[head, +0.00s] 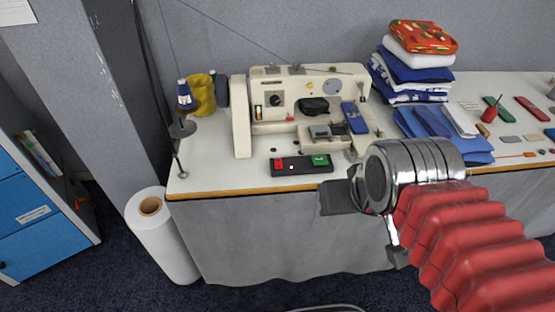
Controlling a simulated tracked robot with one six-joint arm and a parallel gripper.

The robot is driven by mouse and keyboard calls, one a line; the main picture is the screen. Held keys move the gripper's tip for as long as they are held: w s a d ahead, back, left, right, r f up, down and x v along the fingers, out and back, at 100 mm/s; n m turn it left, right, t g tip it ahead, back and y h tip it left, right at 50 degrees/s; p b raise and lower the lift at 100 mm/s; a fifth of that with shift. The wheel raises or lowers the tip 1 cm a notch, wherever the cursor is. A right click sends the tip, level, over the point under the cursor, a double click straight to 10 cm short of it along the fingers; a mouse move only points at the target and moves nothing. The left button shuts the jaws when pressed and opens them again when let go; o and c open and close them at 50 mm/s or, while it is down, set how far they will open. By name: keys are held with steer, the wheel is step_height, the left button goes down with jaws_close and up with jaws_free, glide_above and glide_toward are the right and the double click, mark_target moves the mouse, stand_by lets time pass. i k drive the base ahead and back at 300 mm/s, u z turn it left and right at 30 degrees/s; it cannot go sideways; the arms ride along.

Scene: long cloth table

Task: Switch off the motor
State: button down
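A black switch box (301,169) lies at the table's front edge, below the sewing machine (306,95). It has a red button (278,163) on its left and a green button (320,160) on its right. A small white spot shows between them. The motor itself cannot be made out. My gripper (366,228) is to the right of and lower in the picture than the box, in front of the table's hanging cloth. Its two dark fingers are spread wide apart, with nothing between them. It appears apart from the box.
A blue item (354,117) leans on the machine's right side. Folded cloths (412,70) and small tools lie to the right. A thread stand (182,127) stands left of the machine. A white roll (163,235) stands on the floor. Table room left of the box is clear.

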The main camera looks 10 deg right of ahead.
mark_target(279, 162)
steer(key=u, duration=1.35)
steer(key=i, duration=0.4)
steer(key=z, duration=0.2)
